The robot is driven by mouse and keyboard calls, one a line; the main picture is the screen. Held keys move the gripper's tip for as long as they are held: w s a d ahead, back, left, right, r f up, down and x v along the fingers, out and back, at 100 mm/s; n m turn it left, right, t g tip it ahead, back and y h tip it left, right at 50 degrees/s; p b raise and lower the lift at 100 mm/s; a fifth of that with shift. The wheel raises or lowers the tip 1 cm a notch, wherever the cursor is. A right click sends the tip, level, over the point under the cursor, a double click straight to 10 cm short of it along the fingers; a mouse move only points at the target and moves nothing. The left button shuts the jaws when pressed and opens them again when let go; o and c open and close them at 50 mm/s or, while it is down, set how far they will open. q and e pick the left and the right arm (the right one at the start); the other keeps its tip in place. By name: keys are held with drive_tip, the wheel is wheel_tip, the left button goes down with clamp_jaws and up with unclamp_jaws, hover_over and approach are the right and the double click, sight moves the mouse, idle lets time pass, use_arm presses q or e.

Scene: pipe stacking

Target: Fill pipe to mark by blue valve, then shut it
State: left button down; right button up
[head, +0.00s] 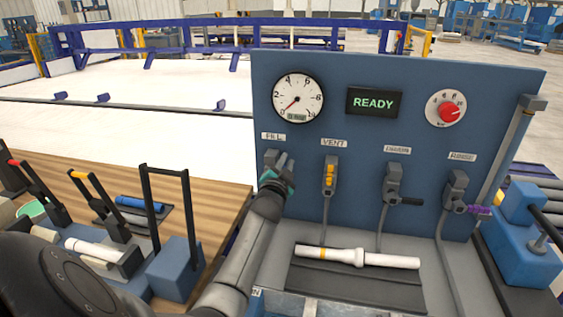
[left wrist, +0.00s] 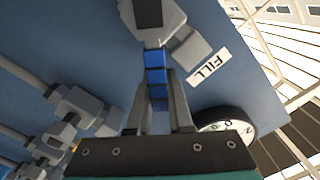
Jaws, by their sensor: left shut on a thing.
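The blue valve handle (left wrist: 156,72) sits under the FILL label on the blue panel. In the left wrist view my left gripper (left wrist: 160,88) has its fingers on both sides of the handle, shut on it. In the head view my left gripper (head: 279,175) is at the FILL valve and hides most of it. A white pipe (head: 340,257) with a yellow band lies level on a dark mat below the panel. The round gauge (head: 298,97) above the valve has its red needle pointing to the lower left. My right gripper is not in view.
A display (head: 374,102) reads READY in green. The yellow-handled VENT valve (head: 329,176), a black-handled valve (head: 394,186) and a purple-handled valve (head: 457,190) stand to the right. A red dial (head: 447,110) is above. Toggle clamps and a blue block (head: 176,268) stand on the left bench.

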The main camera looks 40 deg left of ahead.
use_arm(q)
drive_tip(key=f+m, duration=0.1)
drive_tip(key=d+m+b, duration=0.1)
drive_tip(key=m, duration=0.1)
drive_tip(key=f+m+b, duration=0.1)
drive_tip(key=shift+w+d+f+m, duration=0.3)
drive_tip(key=shift+w+f, duration=0.05)
drive_tip(key=shift+w, duration=0.05)
drive_tip(key=m, duration=0.1)
drive_tip(key=f+m+b, duration=0.2)
drive_tip(key=shift+w+d+m, duration=0.15)
drive_tip(key=shift+d+m, duration=0.1)
drive_tip(key=shift+m, duration=0.15)
drive_tip(key=shift+f+m+b, duration=0.35)
drive_tip(key=shift+m+b, duration=0.25)
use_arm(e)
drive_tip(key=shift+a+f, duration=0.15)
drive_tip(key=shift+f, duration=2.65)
use_arm(q)
drive_tip(key=shift+f, duration=0.1)
drive_tip(key=c, duration=0.8)
unclamp_jaws()
